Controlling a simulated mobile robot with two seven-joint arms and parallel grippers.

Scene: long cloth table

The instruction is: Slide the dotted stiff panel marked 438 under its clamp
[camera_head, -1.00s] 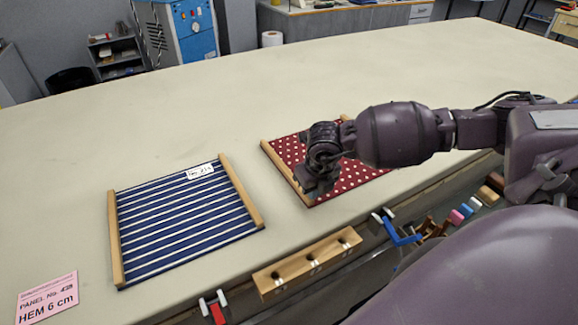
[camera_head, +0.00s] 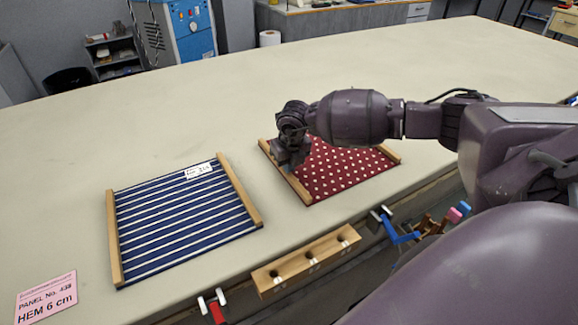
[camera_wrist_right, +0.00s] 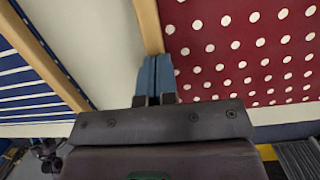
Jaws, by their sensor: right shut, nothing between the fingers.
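The dotted stiff panel (camera_head: 345,172) is dark red with white dots and lies flat on the table, with a wooden batten along its left side and another along its right. I see no number on it. My right gripper (camera_head: 290,160) is over its left batten (camera_head: 299,187), partly hiding it. In the right wrist view the blue-grey fingertips (camera_wrist_right: 155,72) are together and empty, at the end of that batten (camera_wrist_right: 149,25) beside the dotted cloth (camera_wrist_right: 245,50). A blue clamp (camera_head: 400,232) is on the table's front edge. My left gripper is not in view.
A blue striped panel (camera_head: 185,220) with a small label lies to the left. A pink card (camera_head: 46,298) reads "PANEL No. 438, HEM 6 cm". A wooden block with holes (camera_head: 290,270) and a red clamp (camera_head: 214,308) are at the front edge. The table behind is clear.

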